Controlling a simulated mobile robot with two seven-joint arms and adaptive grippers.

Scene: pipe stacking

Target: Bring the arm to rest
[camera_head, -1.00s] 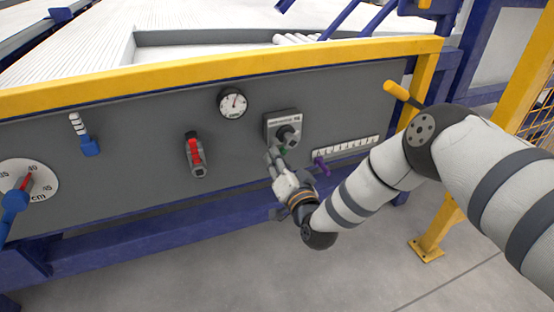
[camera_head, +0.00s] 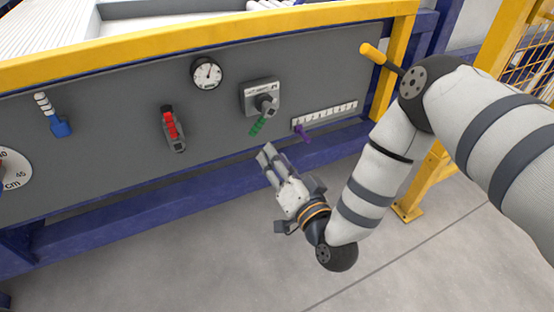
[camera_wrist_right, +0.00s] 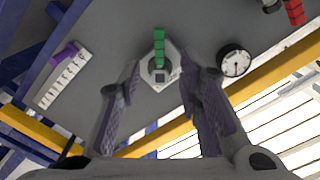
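My right gripper (camera_head: 268,156) is in the head view, below the rotary switch and in front of the blue beam, apart from the panel. In the right wrist view its two fingers (camera_wrist_right: 163,80) stand apart with nothing between them, so it is open and empty. The grey rotary switch (camera_head: 260,97) on the panel has a green handle (camera_head: 258,126) that points down and slightly left. The green handle also shows beyond the fingertips in the right wrist view (camera_wrist_right: 159,47). My left gripper is in neither view.
The grey panel (camera_head: 110,165) carries a red-handled valve (camera_head: 172,128), a round gauge (camera_head: 207,73), a blue slider (camera_head: 60,128) and a purple pointer on a scale (camera_head: 303,132). A yellow rail (camera_head: 200,50) runs along its top. A yellow-handled lever (camera_head: 374,54) is near my right arm. Floor below is clear.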

